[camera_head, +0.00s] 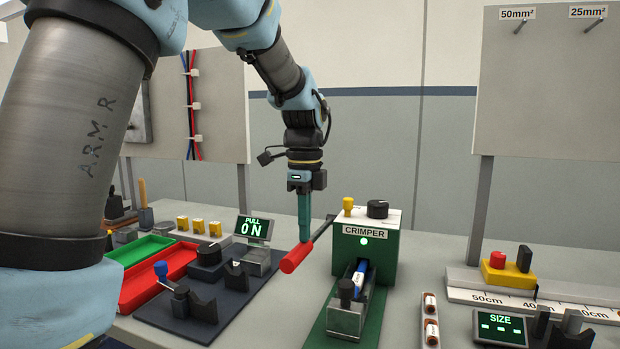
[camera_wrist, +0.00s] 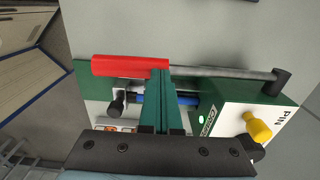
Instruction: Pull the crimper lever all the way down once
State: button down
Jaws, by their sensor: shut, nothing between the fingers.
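The crimper (camera_head: 389,256) is a green box with a white top and a lit green lamp, right of my gripper in the head view. Its lever runs from a dark pivot on its left side, along a grey rod, to a red handle (camera_head: 297,257) that points toward the camera. In the wrist view the red handle (camera_wrist: 120,66) and grey rod (camera_wrist: 225,74) lie across the upper middle. My gripper (camera_head: 304,238) points down, its teal fingers shut with nothing between them. The tips (camera_wrist: 161,74) overlap the handle's rod end; contact cannot be told.
A blue cable piece (camera_head: 361,281) sits in the crimper's front fixture (camera_head: 346,318). Left are a dark stand with a PULL ON display (camera_head: 256,229) and red (camera_head: 155,280) and green (camera_head: 140,250) trays. Right are a ruler (camera_head: 470,296) and a SIZE display (camera_head: 499,328).

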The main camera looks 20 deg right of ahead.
notch_tip(320, 180, up, 23)
jog(key=p, duration=1.9)
jog(key=shift+r, duration=0.15)
jog(key=w+a+f+n+b, duration=0.1)
jog(key=a+f+n, duration=0.55)
jog(key=a, duration=0.25)
jog(key=w+a+f+n+b, duration=0.1)
jog(key=a+f+n, duration=0.4)
jog(key=a+n, duration=0.25)
jog(key=s+a+f+n+b, duration=0.1)
jog(key=s+a+f+n, duration=0.2)
jog(key=a, duration=0.4)
jog(key=s+a+f+n+t+b, duration=0.1)
jog(key=s+a+f+n, duration=0.2)
jog(key=a+f+n, duration=0.2)
jog(key=a+n, duration=0.1)
jog(key=n, duration=0.2)
jog(key=shift+a+f+n+t, duration=0.15)
jog(key=shift+a+n+t, duration=0.15)
jog(key=shift+a, duration=0.05)
